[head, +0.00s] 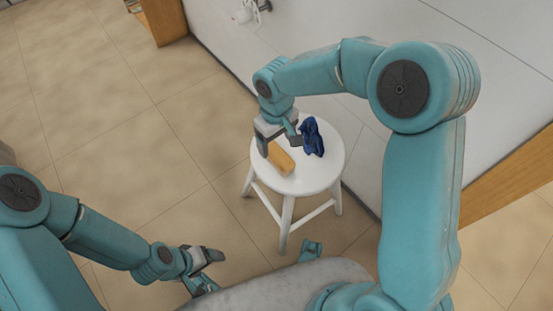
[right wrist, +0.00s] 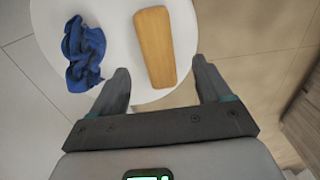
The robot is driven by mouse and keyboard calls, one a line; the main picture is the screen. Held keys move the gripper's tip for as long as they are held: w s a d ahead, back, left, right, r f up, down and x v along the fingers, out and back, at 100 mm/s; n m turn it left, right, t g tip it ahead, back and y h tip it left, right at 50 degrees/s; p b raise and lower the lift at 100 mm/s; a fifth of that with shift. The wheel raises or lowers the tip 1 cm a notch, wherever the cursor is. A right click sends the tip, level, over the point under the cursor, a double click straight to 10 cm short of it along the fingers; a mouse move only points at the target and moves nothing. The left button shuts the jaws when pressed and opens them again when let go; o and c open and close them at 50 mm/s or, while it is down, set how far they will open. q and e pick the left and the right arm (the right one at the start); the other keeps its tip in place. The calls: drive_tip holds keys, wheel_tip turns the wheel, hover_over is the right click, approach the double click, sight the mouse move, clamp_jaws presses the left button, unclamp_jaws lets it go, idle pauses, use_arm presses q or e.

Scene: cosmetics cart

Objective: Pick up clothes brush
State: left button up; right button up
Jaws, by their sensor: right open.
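The clothes brush appears as a tan, wooden, rounded block (head: 281,159) lying on the round white stool (head: 318,178). It also shows in the right wrist view (right wrist: 155,47), ahead of the fingers and roughly in line with the gap between them. No bristles are visible. My right gripper (head: 279,145) is open and empty, just above the brush at its far end. In the right wrist view the two fingers (right wrist: 161,80) are wide apart. My left gripper (head: 208,270) is low at the left, away from the stool, with its fingers apart and nothing between them.
A crumpled dark blue cloth (head: 312,137) lies on the stool right of the brush; the right wrist view shows it at left (right wrist: 84,54). A white wall (head: 350,30) stands behind the stool. The tiled floor (head: 120,120) to the left is clear.

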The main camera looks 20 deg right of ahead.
sight(276, 152)
wheel_tip(276, 152, down, 6)
drive_tip(key=b, duration=0.3)
drive_tip(key=shift+w+d+f, duration=0.1)
drive_tip(key=shift+f, duration=0.15)
drive_tip(key=shift+r, duration=0.1)
drive_tip(key=c, duration=1.1)
wheel_tip(276, 152, up, 20)
drive_tip(key=p, duration=0.7)
drive_tip(key=shift+p, duration=0.35)
drive_tip(key=shift+c, duration=0.2)
